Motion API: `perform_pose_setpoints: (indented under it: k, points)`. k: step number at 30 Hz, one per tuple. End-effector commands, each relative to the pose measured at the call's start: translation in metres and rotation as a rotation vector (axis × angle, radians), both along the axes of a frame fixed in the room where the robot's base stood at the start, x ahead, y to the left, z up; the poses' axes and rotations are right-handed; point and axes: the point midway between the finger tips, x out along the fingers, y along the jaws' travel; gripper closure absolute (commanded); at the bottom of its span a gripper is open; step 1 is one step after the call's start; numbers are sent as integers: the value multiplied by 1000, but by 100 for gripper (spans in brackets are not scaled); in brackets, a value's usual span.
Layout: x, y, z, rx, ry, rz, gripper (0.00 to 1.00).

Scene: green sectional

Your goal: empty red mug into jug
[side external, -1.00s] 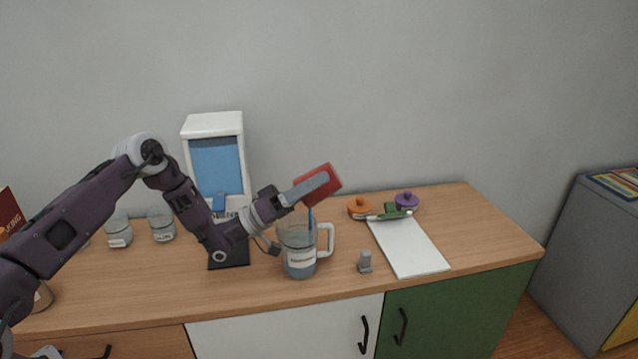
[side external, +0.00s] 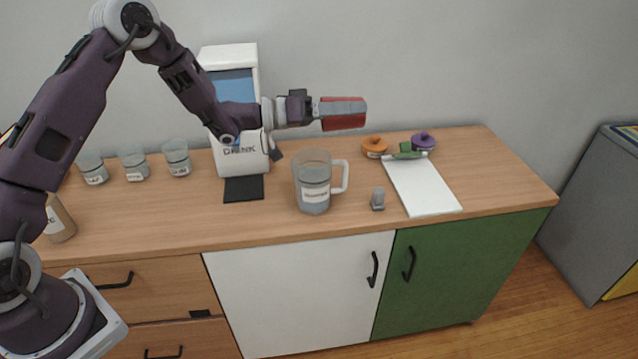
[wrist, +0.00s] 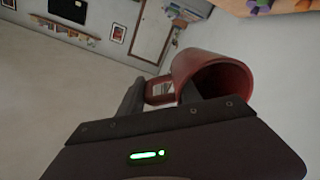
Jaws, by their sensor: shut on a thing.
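The red mug (side external: 345,122) is in the air above and slightly right of the clear jug (side external: 313,172), apart from it. My gripper (side external: 318,108) is shut on the mug from its left side. In the wrist view, the mug (wrist: 205,66) shows its dark open mouth facing lower right, and its handle is between my fingers (wrist: 163,97). No liquid shows in its visible inside, though part is hidden. The jug stands upright on the counter with its handle to the right, a label on its front and bluish-grey liquid low inside. No stream falls from the mug.
A white dispenser (side external: 236,155) with a black tray (side external: 244,188) stands left of the jug. Several labelled glass jars line the counter's back left. A small grey object (side external: 378,199), a white board (side external: 421,187), and orange (side external: 374,145) and purple (side external: 423,140) lidded items are right.

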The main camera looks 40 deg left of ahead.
Motion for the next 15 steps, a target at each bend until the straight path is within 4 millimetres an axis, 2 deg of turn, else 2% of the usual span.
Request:
perform_pose_setpoints:
  k: [1,3,7,15]
  points:
    - [3,-7,12,67,38,-5,100]
    - [8,-11,17,145,112,-2,100]
    - [12,-14,19,214,185,-1,100]
    - [13,-16,21,238,206,-5,100]
